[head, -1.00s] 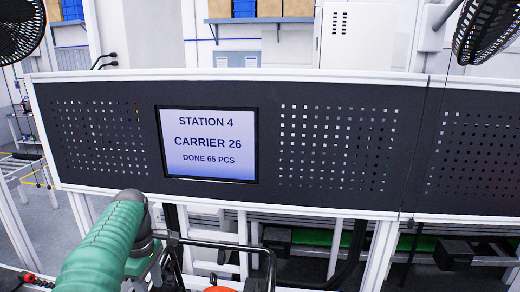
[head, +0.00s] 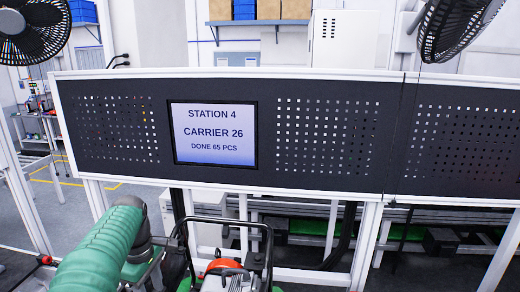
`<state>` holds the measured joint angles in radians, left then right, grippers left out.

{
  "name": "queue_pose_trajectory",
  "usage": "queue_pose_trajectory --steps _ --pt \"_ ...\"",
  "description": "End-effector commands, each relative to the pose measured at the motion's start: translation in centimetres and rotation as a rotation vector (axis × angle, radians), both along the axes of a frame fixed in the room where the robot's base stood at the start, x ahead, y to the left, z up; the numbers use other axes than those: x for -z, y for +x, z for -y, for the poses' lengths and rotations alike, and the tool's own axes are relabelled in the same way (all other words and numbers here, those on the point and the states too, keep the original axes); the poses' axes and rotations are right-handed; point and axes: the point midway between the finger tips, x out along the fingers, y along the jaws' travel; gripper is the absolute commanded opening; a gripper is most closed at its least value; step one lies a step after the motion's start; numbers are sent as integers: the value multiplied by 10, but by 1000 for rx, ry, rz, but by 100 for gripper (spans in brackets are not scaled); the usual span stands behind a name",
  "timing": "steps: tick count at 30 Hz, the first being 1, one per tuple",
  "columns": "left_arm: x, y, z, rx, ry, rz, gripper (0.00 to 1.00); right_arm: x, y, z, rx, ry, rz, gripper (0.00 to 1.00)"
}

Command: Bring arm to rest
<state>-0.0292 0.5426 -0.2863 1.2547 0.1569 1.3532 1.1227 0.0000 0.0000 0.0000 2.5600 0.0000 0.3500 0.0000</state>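My green ribbed arm (head: 100,250) comes in from the lower left and ends in a dark joint (head: 138,232). No gripper fingers can be made out on it. No second arm shows. Just right of the arm, at the bottom edge, is a device with a black tubular frame (head: 230,222) and an orange-red rounded part (head: 224,267). I cannot tell whether the arm touches it.
A dark perforated panel (head: 330,185) spans the view, with a screen (head: 213,134) reading "STATION 4, CARRIER 26, DONE 65 PCS". Fans (head: 30,32) (head: 447,28) hang at both upper corners. A green conveyor belt (head: 305,228) runs behind the panel's posts. Open floor (head: 75,200) lies left.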

Motion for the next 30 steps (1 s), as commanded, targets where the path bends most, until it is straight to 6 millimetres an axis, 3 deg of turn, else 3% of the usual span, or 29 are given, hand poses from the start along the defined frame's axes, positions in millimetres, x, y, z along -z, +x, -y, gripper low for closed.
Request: queue_pose_trajectory --steps 8,14,20,29,30 --pt "27 -23 9 211 1 36 45 0 0 0 0 0 0 45" --pt "55 -56 23 462 19 78 45 0 0 0 0 0 0 45" --pt "92 -108 45 808 66 128 45 0 0 0 0 0 0 45" --pt "141 -203 75 1348 174 185 45 0 0 0 0 0 0 45" --pt "161 -206 75 1378 182 189 45 17 1 0 0 0 2 45"
